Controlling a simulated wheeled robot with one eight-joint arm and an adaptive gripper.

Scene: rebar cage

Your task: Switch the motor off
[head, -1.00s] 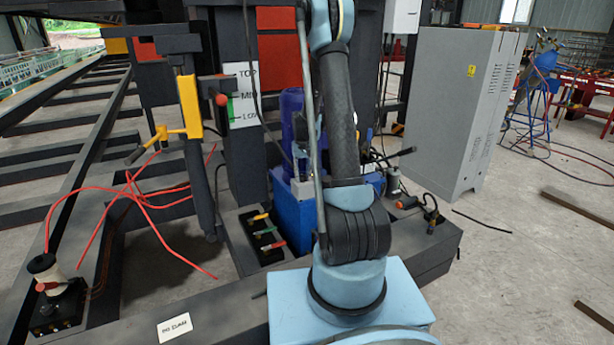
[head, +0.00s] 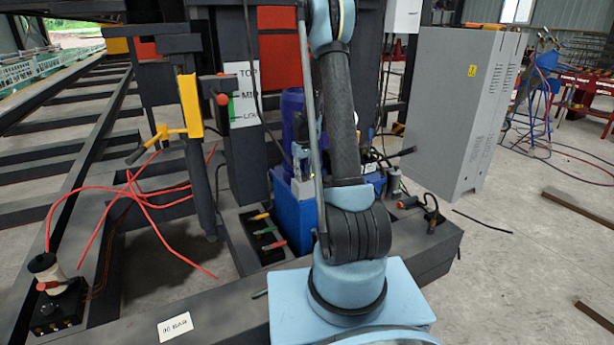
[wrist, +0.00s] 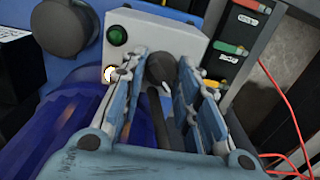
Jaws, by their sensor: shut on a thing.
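A light grey control box (wrist: 172,28) fills the upper middle of the wrist view. It carries a green button (wrist: 117,35), a small bright white spot at its left side, and a dark round knob (wrist: 158,68). My gripper (wrist: 162,62) is over the box face, with its two blue fingers on either side of the knob and shut on it. The fingers hide part of the knob, and its pointing direction cannot be read. The blue-purple motor (head: 291,112) stands behind my arm in the head view. My arm hides most of the gripper there.
A blue tank (head: 290,222) sits below the motor. A valve block with coloured levers (head: 264,232) is to its left. Red hoses (head: 150,205) cross the frame at left. A tall grey cabinet (head: 455,110) stands at right, with open floor beside it.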

